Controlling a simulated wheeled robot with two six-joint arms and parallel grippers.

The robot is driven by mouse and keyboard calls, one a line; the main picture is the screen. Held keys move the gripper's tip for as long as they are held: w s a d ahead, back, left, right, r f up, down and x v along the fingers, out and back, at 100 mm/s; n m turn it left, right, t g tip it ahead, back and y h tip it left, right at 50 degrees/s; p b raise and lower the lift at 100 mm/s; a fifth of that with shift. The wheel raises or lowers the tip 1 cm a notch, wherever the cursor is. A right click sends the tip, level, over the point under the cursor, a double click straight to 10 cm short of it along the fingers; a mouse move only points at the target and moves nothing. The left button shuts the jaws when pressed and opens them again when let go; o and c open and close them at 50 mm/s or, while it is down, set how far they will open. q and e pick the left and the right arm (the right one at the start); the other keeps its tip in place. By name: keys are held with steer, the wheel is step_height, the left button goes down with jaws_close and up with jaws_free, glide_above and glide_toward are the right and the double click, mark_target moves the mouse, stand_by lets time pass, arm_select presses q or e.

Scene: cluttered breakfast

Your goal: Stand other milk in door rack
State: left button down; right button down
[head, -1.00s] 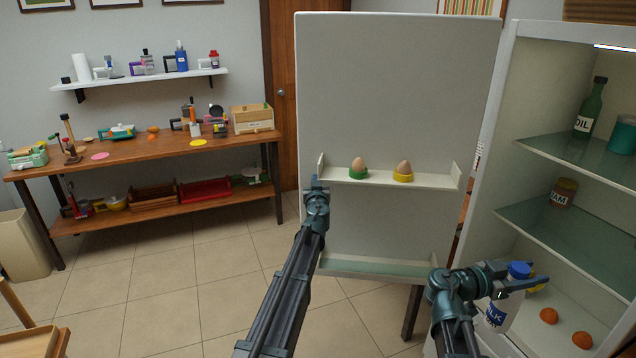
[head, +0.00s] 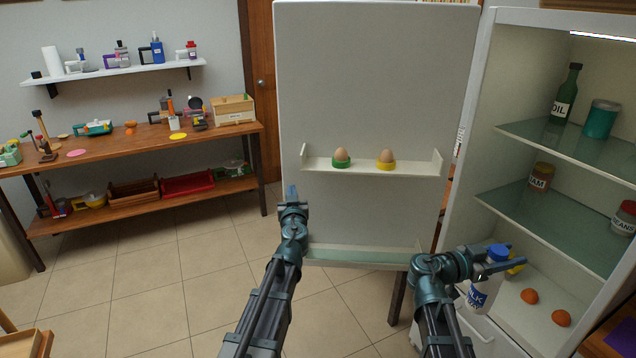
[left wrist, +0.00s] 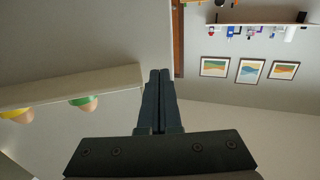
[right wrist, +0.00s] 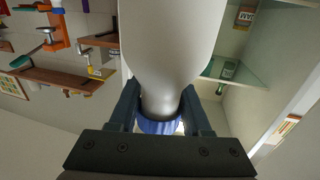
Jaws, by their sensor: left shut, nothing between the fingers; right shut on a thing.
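The milk bottle (head: 482,293), white with a blue cap, is in my right gripper (head: 503,262) at the fridge's front, low on the right. In the right wrist view the right gripper (right wrist: 160,105) is shut around its neck just by the blue cap (right wrist: 160,126). The open fridge door has an upper rack (head: 370,170) with two eggs in a green and a yellow cup, and a lower rack (head: 362,256) that looks empty.
The fridge interior holds an oil bottle (head: 566,94), a teal can (head: 601,119), a jam jar (head: 541,177) and a beans can (head: 624,218). A cluttered wooden workbench (head: 140,143) stands at left.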

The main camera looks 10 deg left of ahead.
arm_select(q)
steer(key=s+d+f+m+g, duration=0.1)
steer(key=s+d+f+g, duration=0.35)
steer(key=s+f, duration=0.45)
steer(key=s+d+f+g, duration=0.4)
steer(key=s+f+g, duration=0.25)
steer(key=s, duration=0.35)
steer(key=s+d+f+m+g+h, duration=0.2)
steer(key=s+d, duration=0.4)
steer(key=s, duration=0.3)
steer(key=s+d+f+m+g+h, duration=0.2)
steer(key=s+d+f+m+g, duration=0.2)
steer(key=s, duration=0.5)
steer(key=shift+d+f+m, duration=0.2)
steer(key=shift+d+m, duration=0.1)
steer(key=shift+d, duration=0.55)
